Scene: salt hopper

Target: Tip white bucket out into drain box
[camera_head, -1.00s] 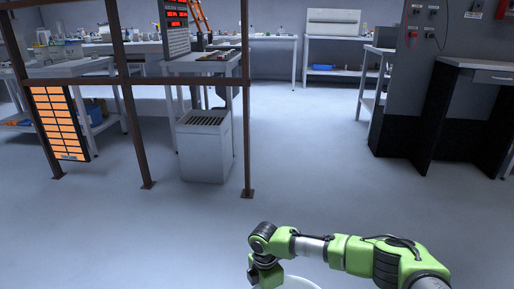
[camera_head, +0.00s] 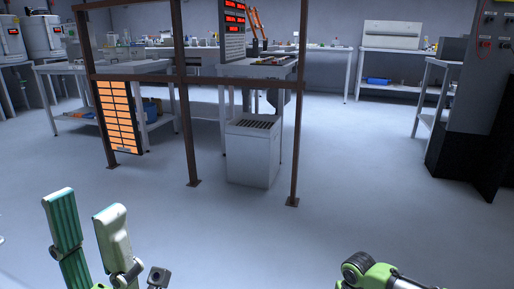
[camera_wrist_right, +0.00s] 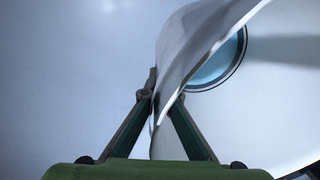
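The white bucket (camera_wrist_right: 275,95) fills the right of the right wrist view, close up, with its curved rim and a round blue-tinted patch showing. My right gripper (camera_wrist_right: 160,98) has its two fingers closing on either side of the bucket's wall at the rim. Only part of my right arm shows at the bottom of the head view; the bucket is out of that view. The drain box, a white box with a dark slotted top (camera_head: 252,152), stands on the floor inside a brown frame, ahead. My left gripper (camera_head: 86,208) is at the lower left, fingers apart, empty.
Brown posts and a rail (camera_head: 188,130) stand around the drain box, with one post (camera_head: 298,140) at its right. An orange panel (camera_head: 120,117) hangs at the left. A dark cabinet (camera_head: 470,130) is at the right. The floor in front is clear.

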